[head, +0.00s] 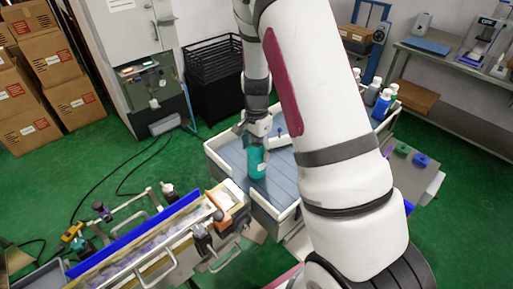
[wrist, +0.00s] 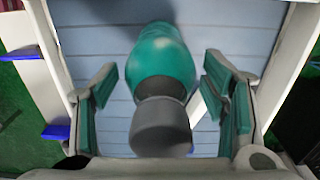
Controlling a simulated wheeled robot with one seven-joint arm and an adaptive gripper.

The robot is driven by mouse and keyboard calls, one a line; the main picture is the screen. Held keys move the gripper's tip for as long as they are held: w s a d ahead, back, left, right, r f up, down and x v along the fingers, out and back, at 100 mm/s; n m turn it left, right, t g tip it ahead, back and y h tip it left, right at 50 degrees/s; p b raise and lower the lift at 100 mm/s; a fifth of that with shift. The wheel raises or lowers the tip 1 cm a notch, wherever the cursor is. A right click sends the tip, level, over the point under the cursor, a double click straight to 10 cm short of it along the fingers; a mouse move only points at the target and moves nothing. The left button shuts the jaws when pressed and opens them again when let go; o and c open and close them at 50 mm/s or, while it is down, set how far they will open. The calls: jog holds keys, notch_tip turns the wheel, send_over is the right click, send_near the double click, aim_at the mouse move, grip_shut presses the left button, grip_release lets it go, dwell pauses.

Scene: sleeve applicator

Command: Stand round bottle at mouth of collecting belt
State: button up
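The round bottle is teal with a grey cap. In the head view the bottle (head: 257,165) appears upright on the blue-grey slatted belt (head: 284,182), which has white side walls. My gripper (head: 255,137) is at the bottle's top. In the wrist view the bottle (wrist: 162,55) lies between the two teal-padded fingers of my gripper (wrist: 167,95), with its cap towards the camera. A gap shows on both sides, so the gripper is open and not pressing on it. The belt slats (wrist: 90,40) show behind it. My arm hides part of the belt's right side in the head view.
A conveyor with a blue edge (head: 135,234) and an orange-topped box (head: 229,203) stand at the belt's front left. A black crate (head: 212,85) is behind the belt. Several bottles (head: 381,103) stand at the right. In the wrist view white walls (wrist: 60,60) flank the belt.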

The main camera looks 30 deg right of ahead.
jog(key=shift+r, duration=0.1)
notch_tip(320, 180, up, 12)
jog(key=shift+r+b, duration=0.1)
jog(key=shift+b, duration=0.75)
jog(key=s+a+r+n+t, duration=0.2)
jog(key=s+a+r+n, duration=0.4)
jog(key=s, duration=0.5)
jog(key=s+a+r+n+t, duration=0.3)
jog(key=s+a+r+n, duration=0.3)
jog(key=s+r+n, duration=0.3)
notch_tip(320, 180, up, 2)
jog(key=shift+s+a+n+t, duration=0.3)
jog(key=shift+s+a+n, duration=0.1)
jog(key=shift+s, duration=0.45)
